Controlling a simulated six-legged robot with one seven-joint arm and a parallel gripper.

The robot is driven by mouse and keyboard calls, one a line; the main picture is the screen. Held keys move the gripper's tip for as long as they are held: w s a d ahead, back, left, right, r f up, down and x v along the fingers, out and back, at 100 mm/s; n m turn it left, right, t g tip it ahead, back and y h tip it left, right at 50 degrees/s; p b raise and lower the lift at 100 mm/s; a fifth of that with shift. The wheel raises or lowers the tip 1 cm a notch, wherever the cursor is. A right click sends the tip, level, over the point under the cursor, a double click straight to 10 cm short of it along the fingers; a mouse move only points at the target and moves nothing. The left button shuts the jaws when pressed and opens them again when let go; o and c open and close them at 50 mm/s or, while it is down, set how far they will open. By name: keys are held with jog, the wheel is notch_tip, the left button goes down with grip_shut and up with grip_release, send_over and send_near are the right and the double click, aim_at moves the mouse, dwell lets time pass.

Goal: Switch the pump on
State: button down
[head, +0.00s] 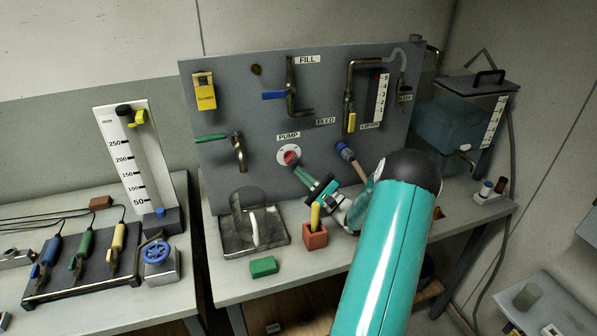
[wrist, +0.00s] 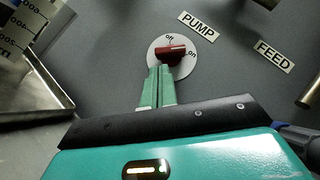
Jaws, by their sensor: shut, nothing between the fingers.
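The pump switch is a red knob (head: 291,157) on a white round dial under the PUMP label (head: 288,135) on the grey panel. In the wrist view the red knob (wrist: 172,50) lies crosswise on the dial (wrist: 157,60), its right end beside the "on" mark; "off" is at the top. My gripper (head: 297,170) has its green fingers shut and empty. In the wrist view the fingertips (wrist: 160,68) are just below the knob's left part and cover the dial's lower part. I cannot tell whether they touch the knob.
Around the dial are a green-handled tap (head: 211,138), a blue-handled valve (head: 274,95) and a blue-ended fitting (head: 343,148). A water tank (head: 452,125) stands at right.

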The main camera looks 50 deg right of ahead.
jog(key=s+d, duration=0.2)
jog(key=s, duration=1)
jog(key=shift+s+f, duration=0.2)
jog(key=shift+s, duration=0.15)
